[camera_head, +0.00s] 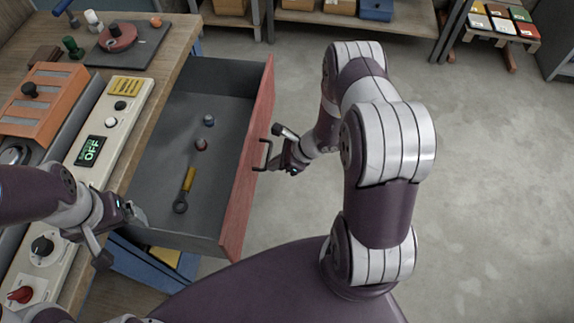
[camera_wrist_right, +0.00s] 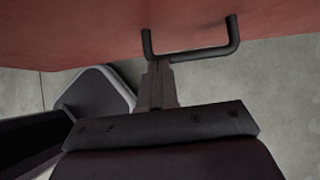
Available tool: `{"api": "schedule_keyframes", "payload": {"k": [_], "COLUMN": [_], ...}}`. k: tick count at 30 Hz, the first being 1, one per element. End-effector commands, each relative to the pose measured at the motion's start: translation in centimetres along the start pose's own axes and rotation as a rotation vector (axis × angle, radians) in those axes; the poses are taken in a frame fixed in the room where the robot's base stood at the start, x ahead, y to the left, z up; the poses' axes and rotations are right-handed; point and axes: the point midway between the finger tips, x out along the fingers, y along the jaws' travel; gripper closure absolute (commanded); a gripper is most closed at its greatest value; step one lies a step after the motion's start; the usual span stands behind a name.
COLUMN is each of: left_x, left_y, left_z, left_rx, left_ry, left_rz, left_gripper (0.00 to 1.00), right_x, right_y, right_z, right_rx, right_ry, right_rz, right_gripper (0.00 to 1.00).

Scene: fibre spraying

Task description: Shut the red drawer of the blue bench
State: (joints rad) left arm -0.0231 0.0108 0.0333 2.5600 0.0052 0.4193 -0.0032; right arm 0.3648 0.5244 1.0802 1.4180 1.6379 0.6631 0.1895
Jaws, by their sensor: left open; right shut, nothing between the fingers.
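The red drawer (camera_head: 262,140) stands pulled far out of the blue bench (camera_head: 150,268) in the head view. My right gripper (camera_head: 274,160) is shut and empty, just outside the front by the handle. Whether it touches the handle or the front I cannot tell. My left gripper (camera_head: 122,232) is open, near the bench edge by the drawer's near left corner.
The bench top carries a control panel with an OFF display (camera_head: 90,150), an orange unit (camera_head: 42,100) and a dark board (camera_head: 128,45). Shelves with boxes (camera_head: 330,8) stand at the back. The floor (camera_head: 490,180) to the right is clear.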

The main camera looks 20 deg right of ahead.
Motion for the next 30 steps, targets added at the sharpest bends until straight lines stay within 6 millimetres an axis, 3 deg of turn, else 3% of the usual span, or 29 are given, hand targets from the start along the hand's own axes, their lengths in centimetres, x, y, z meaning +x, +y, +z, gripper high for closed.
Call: {"api": "schedule_keyframes", "payload": {"k": [15,24,30], "left_x": [4.0,4.7,4.7], "left_y": [0.0,0.0,0.0], "left_z": [0.5,0.6,0.6], "left_rx": [0.000,0.000,0.000], "left_ry": [0.000,0.000,0.000], "left_rz": [0.000,0.000,0.000], "left_gripper": [0.07,0.07,0.07], "right_x": [9.1,13.5,15.5], "right_y": [-0.1,-0.2,-0.3], "right_z": [10.6,16.4,19.1], "right_rx": [-0.006,-0.003,-0.002], "right_ry": [-0.001,-0.001,0.000], "right_rz": [0.002,0.002,0.001], "right_gripper": [1.00,1.00,1.00]}}
